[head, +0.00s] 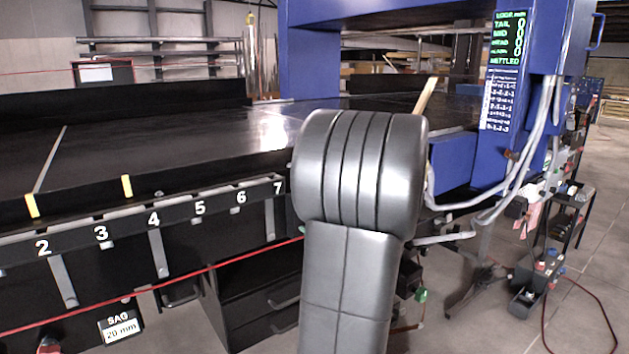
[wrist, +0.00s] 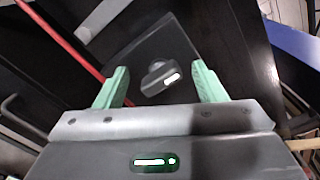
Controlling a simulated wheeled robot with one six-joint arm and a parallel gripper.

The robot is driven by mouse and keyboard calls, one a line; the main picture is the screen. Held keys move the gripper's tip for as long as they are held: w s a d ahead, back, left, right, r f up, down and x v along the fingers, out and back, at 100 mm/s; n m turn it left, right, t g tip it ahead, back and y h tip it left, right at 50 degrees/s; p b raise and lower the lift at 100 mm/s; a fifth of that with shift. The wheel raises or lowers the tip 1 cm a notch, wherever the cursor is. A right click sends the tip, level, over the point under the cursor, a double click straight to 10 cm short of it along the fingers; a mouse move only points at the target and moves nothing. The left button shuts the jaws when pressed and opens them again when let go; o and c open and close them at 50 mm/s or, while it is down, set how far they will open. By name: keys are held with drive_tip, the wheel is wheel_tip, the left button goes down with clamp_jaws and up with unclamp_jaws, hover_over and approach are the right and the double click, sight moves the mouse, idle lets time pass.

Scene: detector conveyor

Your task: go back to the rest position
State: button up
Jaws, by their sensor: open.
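My gripper (wrist: 160,84) is open in the wrist view, its two green fingers spread apart with nothing held between them. Beyond the fingers is a dark plate with a grey knob (wrist: 157,76) on it; I cannot tell how far off it is. In the head view my grey arm stands upright in the middle and the gripper is hidden. The black conveyor (head: 200,135) runs behind my arm, with a numbered front rail (head: 126,228).
A red cord (head: 160,279) runs along the conveyor front; it also crosses the wrist view (wrist: 72,50). Two yellow tabs (head: 127,186) stand on the rail. A blue frame (head: 312,55) with a display (head: 508,38) and hanging white cables (head: 520,150) is at right.

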drive_tip(key=m+p, duration=0.2)
drive_tip(key=p, duration=0.2)
drive_tip(key=m+p, duration=0.2)
drive_tip(key=p, duration=0.3)
drive_tip(key=m+p, duration=0.2)
drive_tip(key=p, duration=0.2)
drive_tip(key=shift+d+r+m+p, duration=0.1)
drive_tip(key=shift+r+m+p, duration=0.2)
drive_tip(key=shift+m+p, duration=0.1)
drive_tip(key=shift+f, duration=0.15)
